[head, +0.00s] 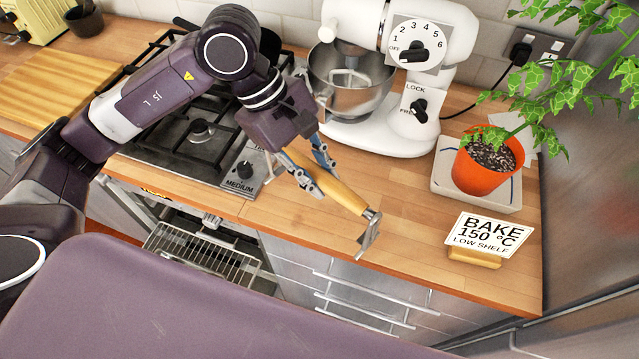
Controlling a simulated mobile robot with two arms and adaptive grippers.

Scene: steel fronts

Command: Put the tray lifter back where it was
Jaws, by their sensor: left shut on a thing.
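The tray lifter (341,195) has a wooden handle and a metal hooked end. My left gripper (316,178) is shut on its wooden handle. The metal end points toward the front right, over or close to the wooden worktop (420,215). I cannot tell whether the lifter touches the worktop. My right gripper does not show in the head view.
A white stand mixer (390,135) with a steel bowl stands behind the gripper. A gas hob (185,120) is at the left, above an open oven with a wire rack (205,258). A potted plant (488,168) and a bake card (488,238) stand at the right.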

